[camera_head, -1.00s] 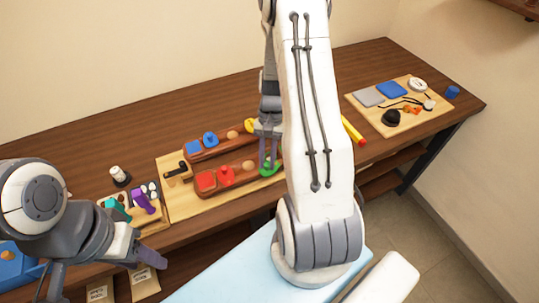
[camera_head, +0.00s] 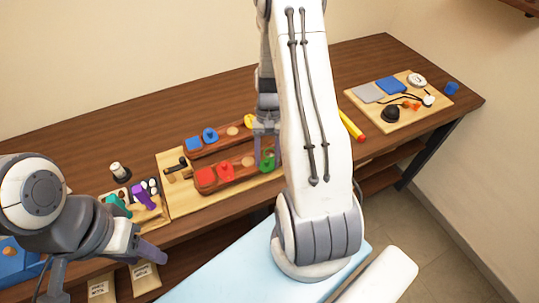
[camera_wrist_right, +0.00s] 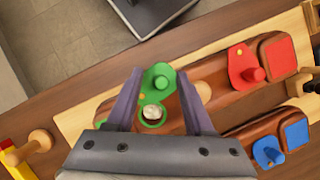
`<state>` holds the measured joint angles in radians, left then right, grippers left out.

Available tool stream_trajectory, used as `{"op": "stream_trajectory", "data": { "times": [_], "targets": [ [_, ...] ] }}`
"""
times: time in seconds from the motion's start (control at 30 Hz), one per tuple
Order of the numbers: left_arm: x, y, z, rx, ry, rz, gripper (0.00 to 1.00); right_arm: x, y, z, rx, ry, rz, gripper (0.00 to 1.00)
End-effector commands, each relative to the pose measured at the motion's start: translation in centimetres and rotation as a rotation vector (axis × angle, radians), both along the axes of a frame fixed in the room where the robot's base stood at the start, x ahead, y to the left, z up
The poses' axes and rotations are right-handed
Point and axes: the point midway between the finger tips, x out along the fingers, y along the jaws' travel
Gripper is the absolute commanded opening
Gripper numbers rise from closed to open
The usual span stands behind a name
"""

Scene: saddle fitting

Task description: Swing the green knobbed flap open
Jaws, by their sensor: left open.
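The green knobbed flap (camera_wrist_right: 158,78) lies between the two spread fingers of my right gripper (camera_wrist_right: 160,82) in the right wrist view. It is turned aside from a round green-rimmed recess (camera_wrist_right: 152,115), where a pale round piece shows. In the head view the flap (camera_head: 268,160) is partly hidden by the right gripper (camera_head: 267,153), at the right end of the front red-brown block (camera_head: 240,176). The right fingers stand apart, with space around the knob. My left gripper (camera_head: 105,272) is open and empty at the lower left, away from the flap.
A red knobbed flap (camera_wrist_right: 245,65) sits on the same block. A second block with a blue knobbed flap (camera_head: 210,135) stands behind. A small tray (camera_head: 148,213) is at the left, and a board (camera_head: 408,112) with small parts at the right. The table's back left is clear.

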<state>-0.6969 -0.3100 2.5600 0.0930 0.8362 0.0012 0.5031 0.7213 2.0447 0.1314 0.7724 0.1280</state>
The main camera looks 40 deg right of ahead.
Motion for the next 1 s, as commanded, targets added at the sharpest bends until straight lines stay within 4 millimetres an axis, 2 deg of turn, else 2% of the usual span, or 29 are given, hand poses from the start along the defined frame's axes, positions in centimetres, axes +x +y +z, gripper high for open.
{"op": "stream_trajectory", "data": {
  "times": [0.23,0.33,0.7,0.83,1.0],
  "targets": [
    [0.0,0.0,-0.1,0.0,0.0,0.0,0.5,0.2,-0.2,0.2,-0.004,-0.007,-0.002,0.53],
    [0.0,0.0,-0.3,0.0,0.0,0.0,0.5,0.6,-0.5,1.0,-0.006,-0.01,-0.002,0.53],
    [0.0,0.0,-1.5,0.0,0.0,-0.001,0.5,2.4,-2.3,7.4,-0.005,-0.008,-0.001,0.53],
    [0.0,0.0,-1.7,0.0,0.0,-0.001,0.5,2.8,-2.7,8.9,-0.004,-0.005,-0.001,0.53],
    [0.0,0.0,-1.7,0.0,0.0,-0.001,0.5,2.9,-2.8,9.7,-0.002,-0.003,-0.001,0.53]
  ]
}}
